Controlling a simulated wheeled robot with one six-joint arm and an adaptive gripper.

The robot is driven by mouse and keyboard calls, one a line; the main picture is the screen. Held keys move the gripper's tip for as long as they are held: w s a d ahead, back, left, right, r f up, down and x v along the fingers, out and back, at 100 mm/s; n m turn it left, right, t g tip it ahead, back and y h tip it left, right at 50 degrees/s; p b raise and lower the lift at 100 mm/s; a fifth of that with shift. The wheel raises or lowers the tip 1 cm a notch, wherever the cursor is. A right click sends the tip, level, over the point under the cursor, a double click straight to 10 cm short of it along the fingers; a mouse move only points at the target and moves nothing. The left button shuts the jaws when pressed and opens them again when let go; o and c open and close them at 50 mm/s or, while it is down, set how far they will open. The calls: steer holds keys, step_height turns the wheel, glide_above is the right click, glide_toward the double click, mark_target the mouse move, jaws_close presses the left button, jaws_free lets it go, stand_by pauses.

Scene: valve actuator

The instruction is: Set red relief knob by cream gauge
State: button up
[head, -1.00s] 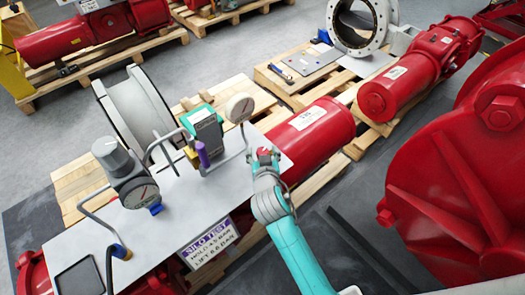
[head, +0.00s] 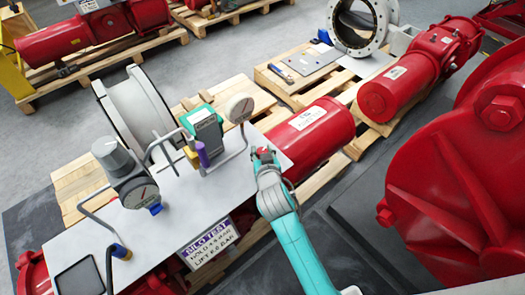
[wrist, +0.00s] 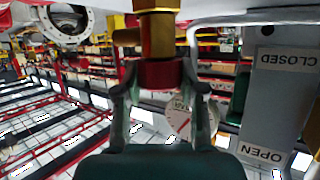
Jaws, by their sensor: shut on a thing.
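My gripper (wrist: 161,88) is shut on the red relief knob (wrist: 160,74), one finger on each side. The knob sits against a brass fitting (wrist: 158,35) in the wrist view. In the head view my gripper (head: 263,158) is at the right edge of the grey panel, and it mostly hides the knob. The cream gauge (head: 240,108) stands on a bent pipe just behind and left of my gripper. In the wrist view a pale round dial (wrist: 181,118) with a red needle shows partly behind the right finger; its reading is too small to tell.
A green box (head: 205,122), a purple-capped valve (head: 202,154) and a grey regulator (head: 120,165) stand on the panel (head: 185,215). A "SILO TEST" sign (head: 209,243) hangs on its front edge. A large red casting (head: 460,190) stands close right of my arm.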

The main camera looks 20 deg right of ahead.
steer(key=shift+n+y, duration=0.9)
steer(key=shift+y, duration=0.1)
steer(key=o, duration=1.2)
steer(key=shift+c, duration=0.2)
steer(key=shift+s, duration=0.1)
steer(key=v, duration=1.1)
steer(key=shift+s, duration=0.45)
steer(key=shift+d, duration=0.1)
